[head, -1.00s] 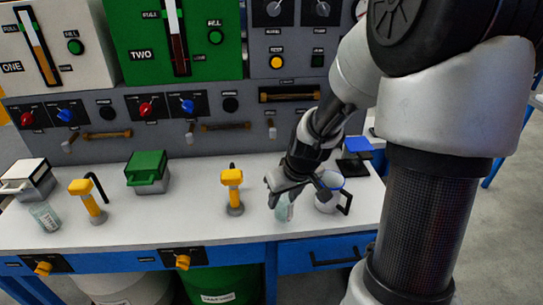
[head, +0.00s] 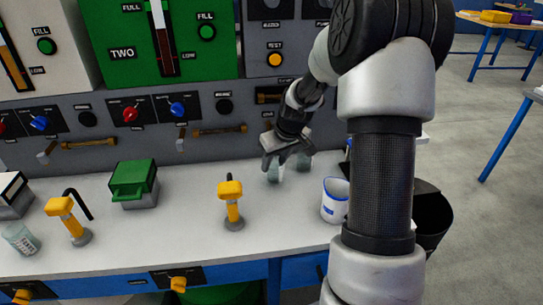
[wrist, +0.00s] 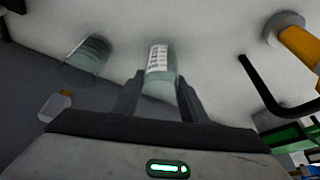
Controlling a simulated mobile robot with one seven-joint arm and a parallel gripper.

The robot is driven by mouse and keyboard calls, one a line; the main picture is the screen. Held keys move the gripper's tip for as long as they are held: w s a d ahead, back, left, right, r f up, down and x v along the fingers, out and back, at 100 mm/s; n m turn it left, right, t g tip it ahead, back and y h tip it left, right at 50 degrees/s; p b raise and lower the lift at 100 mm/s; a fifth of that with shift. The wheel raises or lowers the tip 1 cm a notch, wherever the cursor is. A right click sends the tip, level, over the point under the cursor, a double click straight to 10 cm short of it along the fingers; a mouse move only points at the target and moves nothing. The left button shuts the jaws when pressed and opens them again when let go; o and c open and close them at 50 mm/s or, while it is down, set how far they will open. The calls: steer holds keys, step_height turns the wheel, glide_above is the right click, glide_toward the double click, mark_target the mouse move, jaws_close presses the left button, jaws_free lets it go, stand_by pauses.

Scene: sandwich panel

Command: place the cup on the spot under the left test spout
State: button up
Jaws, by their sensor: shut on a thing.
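My gripper (head: 286,150) is shut on a clear cup (head: 273,172) over the back right of the white counter. In the wrist view the cup (wrist: 158,68) is between my two fingers (wrist: 160,92), with a white marked label on its side. I cannot tell whether its base touches the counter. A second clear cup (head: 304,161) stands just right of it, also seen in the wrist view (wrist: 86,56). Small grey spouts stick out of the panel at left (head: 46,152) and middle (head: 181,140). Any spout or spot behind my gripper is hidden.
A white-and-blue mug (head: 334,203) stands at the right, close to my arm. Yellow taps (head: 230,200) (head: 66,215), a green box (head: 132,183) and another clear cup (head: 20,239) are to the left. The counter between the right tap and green box is clear.

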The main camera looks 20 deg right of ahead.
steer(key=w, duration=0.2)
steer(key=shift+w+d, duration=0.25)
steer(key=shift+w, duration=0.1)
steer(key=w, duration=0.2)
steer(key=w+f+b, duration=0.1)
steer(key=shift+d+f, duration=0.1)
steer(key=shift+d, duration=0.2)
steer(key=shift+f, duration=0.1)
steer(key=shift+f, duration=0.15)
steer(key=o, duration=1.3)
